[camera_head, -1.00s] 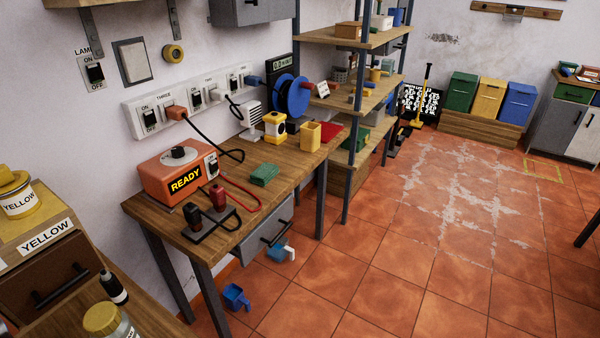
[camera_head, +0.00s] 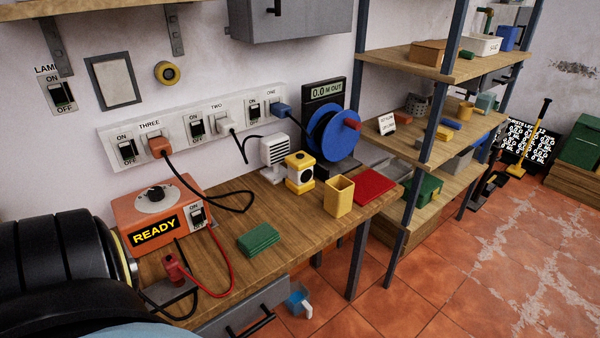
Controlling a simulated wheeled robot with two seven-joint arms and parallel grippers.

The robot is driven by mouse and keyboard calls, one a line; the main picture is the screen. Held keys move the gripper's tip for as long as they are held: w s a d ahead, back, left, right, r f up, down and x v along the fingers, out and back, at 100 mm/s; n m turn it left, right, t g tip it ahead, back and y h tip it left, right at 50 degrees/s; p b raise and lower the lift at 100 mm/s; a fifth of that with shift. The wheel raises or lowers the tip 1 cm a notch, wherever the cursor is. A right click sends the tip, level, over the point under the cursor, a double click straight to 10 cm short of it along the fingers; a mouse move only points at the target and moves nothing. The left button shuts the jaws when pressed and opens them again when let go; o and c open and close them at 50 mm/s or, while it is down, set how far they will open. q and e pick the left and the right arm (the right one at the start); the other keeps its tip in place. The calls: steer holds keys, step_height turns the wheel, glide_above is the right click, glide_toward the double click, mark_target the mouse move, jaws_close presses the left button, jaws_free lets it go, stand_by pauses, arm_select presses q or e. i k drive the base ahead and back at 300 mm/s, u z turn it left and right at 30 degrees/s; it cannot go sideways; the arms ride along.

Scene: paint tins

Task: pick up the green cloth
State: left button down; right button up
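The green cloth (camera_head: 258,240) lies folded on the wooden workbench (camera_head: 225,203), in front of the socket strip and to the right of the orange READY box. Nothing covers it. A black, rounded part of my own arm fills the lower left of the head view, left of the cloth and apart from it. Neither of my grippers shows.
The orange READY box (camera_head: 160,216) stands left of the cloth, with a red lead and a black cable nearby. A yellow cup (camera_head: 339,196), a red cloth (camera_head: 374,186) and a yellow-and-white lamp (camera_head: 299,172) stand to the right. Bare wood surrounds the cloth.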

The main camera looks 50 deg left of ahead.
mark_target(253, 242)
steer(key=i, duration=2.65)
steer(key=u, duration=5.1)
